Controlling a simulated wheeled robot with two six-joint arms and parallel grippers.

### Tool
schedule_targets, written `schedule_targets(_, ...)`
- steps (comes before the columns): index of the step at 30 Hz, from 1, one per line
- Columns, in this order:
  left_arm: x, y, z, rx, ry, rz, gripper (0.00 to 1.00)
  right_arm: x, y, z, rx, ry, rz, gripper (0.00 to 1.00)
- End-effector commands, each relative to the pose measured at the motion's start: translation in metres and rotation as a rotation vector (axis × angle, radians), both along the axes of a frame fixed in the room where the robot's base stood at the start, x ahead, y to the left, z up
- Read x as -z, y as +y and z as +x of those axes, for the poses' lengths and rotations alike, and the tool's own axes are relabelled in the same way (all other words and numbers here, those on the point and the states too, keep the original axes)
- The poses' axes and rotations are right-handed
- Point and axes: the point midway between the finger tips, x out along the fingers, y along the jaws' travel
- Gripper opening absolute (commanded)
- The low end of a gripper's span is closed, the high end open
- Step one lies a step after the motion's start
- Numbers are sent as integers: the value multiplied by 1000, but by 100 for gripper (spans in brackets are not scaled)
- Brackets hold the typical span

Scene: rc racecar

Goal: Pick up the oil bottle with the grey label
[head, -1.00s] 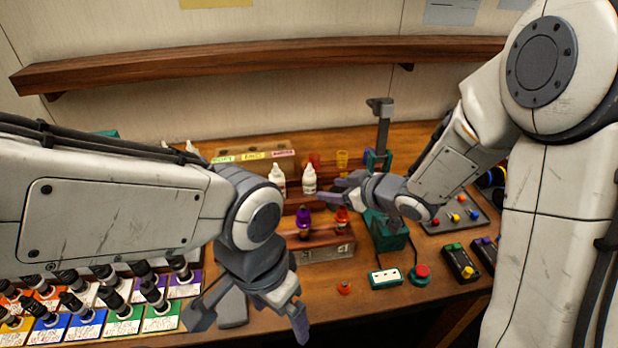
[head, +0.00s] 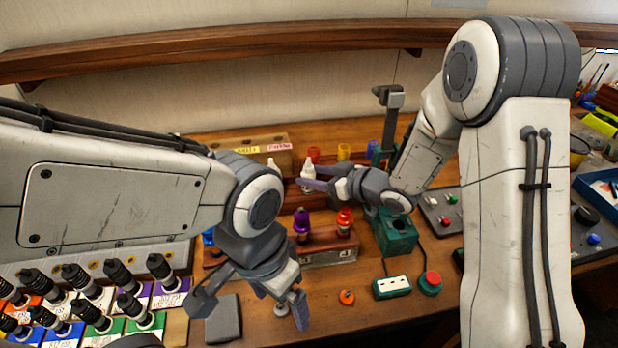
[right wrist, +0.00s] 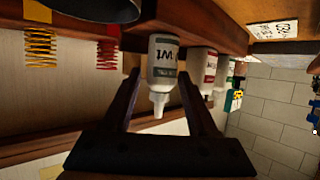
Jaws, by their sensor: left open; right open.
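The oil bottle with the grey label (right wrist: 163,62) is white with a pointed nozzle and appears upside down in the right wrist view, between the two fingers of my right gripper (right wrist: 160,78). The fingers are open, one on each side of it. In the head view the white bottle (head: 308,170) stands on the rack at the fingertips of my right gripper (head: 307,179). A bottle with a red label (right wrist: 209,66) and one with a green label stand beside it in the wrist view. My left gripper (head: 250,300) is open and empty above the table's front.
Purple (head: 302,222) and orange (head: 344,220) bottles stand in the lower rack. A wooden shelf (head: 250,45) runs along the wall. Several black shock absorbers (head: 75,278) fill the left. A green box (head: 397,235) and red button (head: 431,280) are at the right.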

Motion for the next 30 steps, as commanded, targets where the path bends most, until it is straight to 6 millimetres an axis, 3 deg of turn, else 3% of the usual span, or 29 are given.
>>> schedule_targets(9,-11,0,0,0,0,0,91,15,30,25,1,0,-1,59)
schedule_targets(17,-11,0,0,0,0,0,91,18,32,27,2,0,-1,59)
schedule_targets(20,-11,0,0,0,0,0,91,18,32,27,2,0,-1,28)
schedule_targets(22,-11,0,0,0,0,0,91,18,32,27,2,0,-1,1)
schedule_targets(30,-11,0,0,0,0,0,91,17,32,27,2,-1,0,0)
